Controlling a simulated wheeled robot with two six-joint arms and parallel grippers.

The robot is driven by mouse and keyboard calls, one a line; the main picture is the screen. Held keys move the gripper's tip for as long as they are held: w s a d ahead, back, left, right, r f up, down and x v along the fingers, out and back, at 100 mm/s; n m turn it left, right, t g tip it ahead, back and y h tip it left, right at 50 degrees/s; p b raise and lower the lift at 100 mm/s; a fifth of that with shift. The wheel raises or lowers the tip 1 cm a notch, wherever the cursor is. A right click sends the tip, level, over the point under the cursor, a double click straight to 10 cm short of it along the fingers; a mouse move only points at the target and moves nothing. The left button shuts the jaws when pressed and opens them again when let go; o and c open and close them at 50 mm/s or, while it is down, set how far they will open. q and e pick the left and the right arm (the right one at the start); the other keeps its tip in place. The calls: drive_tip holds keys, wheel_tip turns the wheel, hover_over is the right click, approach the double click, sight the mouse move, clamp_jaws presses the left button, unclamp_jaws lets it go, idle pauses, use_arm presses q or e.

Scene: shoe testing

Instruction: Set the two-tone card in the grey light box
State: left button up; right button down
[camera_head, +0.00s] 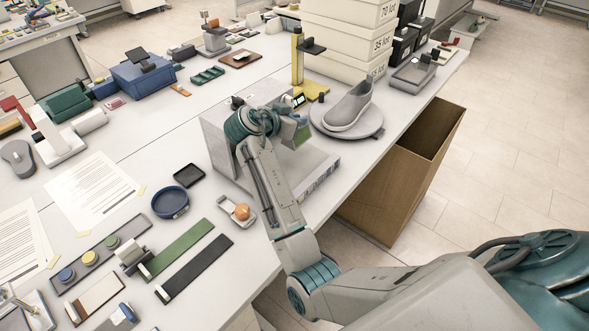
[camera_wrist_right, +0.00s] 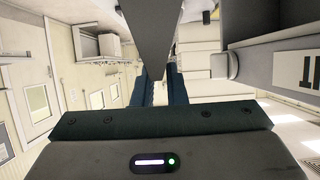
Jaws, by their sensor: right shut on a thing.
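The grey light box (camera_head: 318,165) stands on the bench near its right edge, its open side toward the shoe turntable. My right arm reaches over it, and my right gripper (camera_head: 284,118) is at the box's upper part, partly hidden by my own wrist. In the right wrist view, the gripper (camera_wrist_right: 160,85) is shut on a flat grey piece (camera_wrist_right: 153,35), seen nearly edge-on. A small green face (camera_head: 302,136) shows by the gripper in the head view, apparently part of the two-tone card. Whether the card touches the box I cannot tell. My left gripper is out of view.
A grey shoe (camera_head: 350,106) sits on a round turntable (camera_head: 372,128) close to the box. A yellow stand (camera_head: 297,62) and stacked cream boxes (camera_head: 345,45) are behind. A blue dish (camera_head: 170,202) and green strip (camera_head: 180,248) lie in front left. An open brown bin (camera_head: 390,185) stands beside the bench.

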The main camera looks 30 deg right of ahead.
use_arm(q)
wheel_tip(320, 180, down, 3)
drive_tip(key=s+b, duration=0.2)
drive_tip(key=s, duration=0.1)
use_arm(e)
drive_tip(key=shift+a+f, duration=0.15)
drive_tip(key=shift+f, duration=0.05)
drive_tip(key=shift+w+f, duration=0.15)
drive_tip(key=shift+w, duration=0.1)
wheel_tip(320, 180, down, 5)
drive_tip(key=shift+s+r+p, duration=0.15)
drive_tip(key=shift+p, duration=1.05)
wheel_tip(320, 180, down, 4)
drive_tip(key=shift+p, duration=0.75)
drive_tip(key=shift+f, duration=0.55)
drive_tip(key=c, duration=1.5)
unclamp_jaws()
drive_tip(key=shift+r, duration=0.1)
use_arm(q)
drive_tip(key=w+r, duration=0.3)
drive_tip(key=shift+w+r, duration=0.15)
use_arm(e)
drive_tip(key=shift+o, duration=0.2)
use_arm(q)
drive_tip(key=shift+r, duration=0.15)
use_arm(e)
drive_tip(key=shift+r, duration=0.15)
